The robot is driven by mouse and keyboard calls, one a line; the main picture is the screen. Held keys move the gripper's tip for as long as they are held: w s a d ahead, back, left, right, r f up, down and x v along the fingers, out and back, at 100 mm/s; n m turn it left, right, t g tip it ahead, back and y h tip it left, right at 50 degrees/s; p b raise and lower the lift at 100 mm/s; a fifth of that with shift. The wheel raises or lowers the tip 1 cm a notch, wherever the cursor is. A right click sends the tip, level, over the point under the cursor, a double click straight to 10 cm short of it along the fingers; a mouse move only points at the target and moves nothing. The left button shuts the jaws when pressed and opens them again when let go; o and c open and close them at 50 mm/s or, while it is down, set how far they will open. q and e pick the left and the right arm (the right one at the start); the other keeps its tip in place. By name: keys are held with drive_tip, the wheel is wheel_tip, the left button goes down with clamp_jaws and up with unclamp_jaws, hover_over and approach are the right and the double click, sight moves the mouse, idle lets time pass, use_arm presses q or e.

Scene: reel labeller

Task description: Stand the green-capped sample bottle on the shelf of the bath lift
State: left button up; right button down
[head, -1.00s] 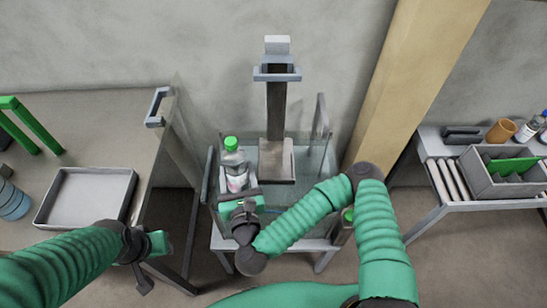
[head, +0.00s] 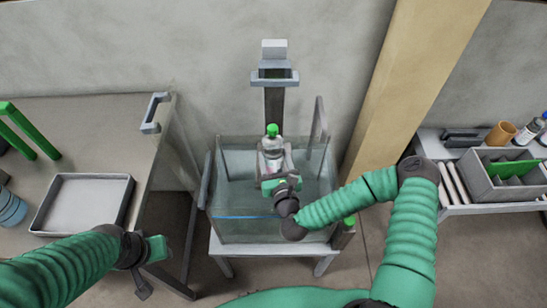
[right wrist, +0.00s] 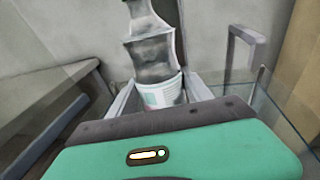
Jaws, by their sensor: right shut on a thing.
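The clear sample bottle (head: 272,149) with a green cap and a pale label is upright in front of the lift column (head: 274,103). My right gripper (head: 274,176) is shut on it from the near side. In the right wrist view the bottle (right wrist: 152,55) stands between the two fingers, its label low in the grip. The lift's shelf is hidden behind the bottle and gripper, so I cannot tell whether the bottle touches it. My left gripper (head: 150,250) hangs low at the left, away from the bottle; its jaw opening is unclear.
The glass bath (head: 232,228) surrounds the lift on a white stand (head: 270,250). An upright grey bracket (head: 318,122) rises at its right. A bench with a grey tray (head: 52,231) is left. A shelf with a divided grey bin (head: 482,190) is right.

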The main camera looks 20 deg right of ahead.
drive_tip(key=c, duration=0.8)
unclamp_jaws()
drive_tip(key=shift+d, duration=0.25)
drive_tip(key=o, duration=0.3)
drive_tip(key=shift+d, duration=0.25)
drive_tip(key=shift+o, duration=0.2)
drive_tip(key=shift+s+a, duration=0.1)
drive_tip(key=shift+a, duration=0.3)
drive_tip(key=shift+s+a, duration=0.1)
drive_tip(key=shift+s, duration=0.25)
use_arm(q)
wheel_tip(320, 180, up, 3)
drive_tip(key=p, duration=0.3)
drive_tip(key=shift+d+r, duration=0.1)
drive_tip(key=shift+d, duration=0.05)
use_arm(e)
drive_tip(key=s+r, duration=0.1)
drive_tip(key=s, duration=1)
drive_tip(key=shift+a+r, duration=0.2)
drive_tip(key=shift+a, duration=0.15)
